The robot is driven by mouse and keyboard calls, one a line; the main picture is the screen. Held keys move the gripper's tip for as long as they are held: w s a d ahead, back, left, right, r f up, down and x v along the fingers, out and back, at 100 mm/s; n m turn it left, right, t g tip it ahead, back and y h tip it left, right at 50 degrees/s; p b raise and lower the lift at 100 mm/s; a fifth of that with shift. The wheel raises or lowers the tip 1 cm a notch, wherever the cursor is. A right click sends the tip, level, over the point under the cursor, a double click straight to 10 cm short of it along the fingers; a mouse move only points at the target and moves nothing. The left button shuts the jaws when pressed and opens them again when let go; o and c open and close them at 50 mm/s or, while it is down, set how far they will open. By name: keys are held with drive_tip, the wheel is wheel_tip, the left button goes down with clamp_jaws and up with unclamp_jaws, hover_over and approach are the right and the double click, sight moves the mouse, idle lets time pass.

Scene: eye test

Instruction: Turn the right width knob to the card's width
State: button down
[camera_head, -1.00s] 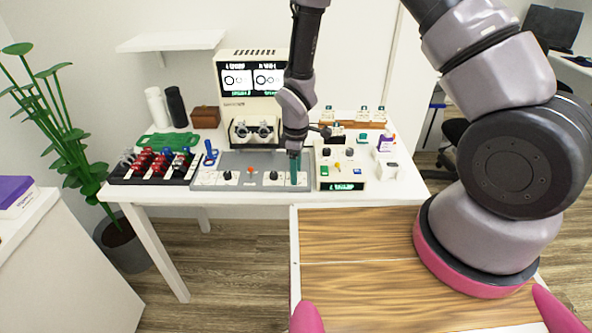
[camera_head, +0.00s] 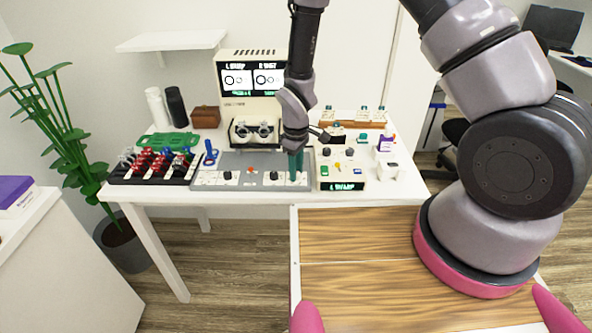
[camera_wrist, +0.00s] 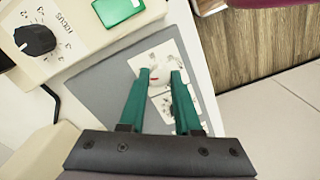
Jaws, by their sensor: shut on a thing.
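My gripper (camera_head: 295,178) points down at the right end of the grey panel (camera_head: 240,160) on the table. In the wrist view, its two green fingers (camera_wrist: 160,76) are shut on a small pale round knob (camera_wrist: 158,81) with a red mark. This knob stands on a white printed plate (camera_wrist: 165,60), whose print is too small to read. In the head view the fingers hide the knob. Two dark knobs (camera_head: 274,175) and (camera_head: 227,175) stand on the panel further left. I cannot make out a width on any card.
Behind the panel stands a cream device (camera_head: 250,105) with two lit screens and eyepieces. A control box (camera_head: 343,172) with knobs, buttons and a green display is close right of my gripper. A dark rack (camera_head: 155,167) of red and blue items is at the left.

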drive_tip(key=m, duration=0.3)
drive_tip(key=shift+m, duration=2.2)
drive_tip(key=c, duration=0.6)
unclamp_jaws()
drive_tip(key=shift+r, duration=0.1)
wheel_tip(320, 180, up, 11)
